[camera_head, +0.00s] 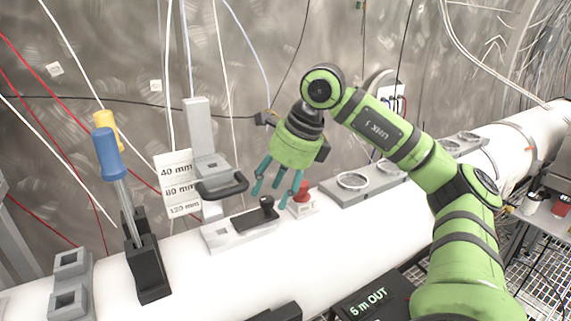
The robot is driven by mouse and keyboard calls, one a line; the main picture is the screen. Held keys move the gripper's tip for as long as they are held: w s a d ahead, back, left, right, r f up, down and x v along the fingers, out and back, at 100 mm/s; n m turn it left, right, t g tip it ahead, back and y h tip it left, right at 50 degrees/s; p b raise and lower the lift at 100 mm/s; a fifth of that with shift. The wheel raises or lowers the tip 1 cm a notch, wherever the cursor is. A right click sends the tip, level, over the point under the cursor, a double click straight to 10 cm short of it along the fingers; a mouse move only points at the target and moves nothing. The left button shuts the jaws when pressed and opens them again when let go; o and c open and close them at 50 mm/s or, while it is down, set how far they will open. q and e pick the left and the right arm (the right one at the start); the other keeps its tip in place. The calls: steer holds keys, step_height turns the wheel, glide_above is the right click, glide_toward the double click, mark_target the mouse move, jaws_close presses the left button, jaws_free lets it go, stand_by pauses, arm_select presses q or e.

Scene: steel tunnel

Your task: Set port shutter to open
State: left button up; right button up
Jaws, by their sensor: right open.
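A black plate with a round knob (266,203) sits on a light grey base (216,237) on the white pipe; it looks like the port shutter, but I cannot tell its setting. My right gripper (277,191), with a green body and teal fingers, is open and empty. It points down, and in the picture its fingertips are just above the knob. I see no contact. My left gripper is out of view.
A grey post with a black handle (222,188) and a 40/80/120 mm scale (178,183) stands left of the gripper. A red button (302,192) is close to its right. Blue and yellow-handled tools (108,155) stand at left. Cables hang behind.

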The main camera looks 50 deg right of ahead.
steer(key=v, duration=1)
steer(key=shift+d+r, duration=0.2)
steer(key=shift+d, duration=0.1)
steer(key=shift+s, duration=0.15)
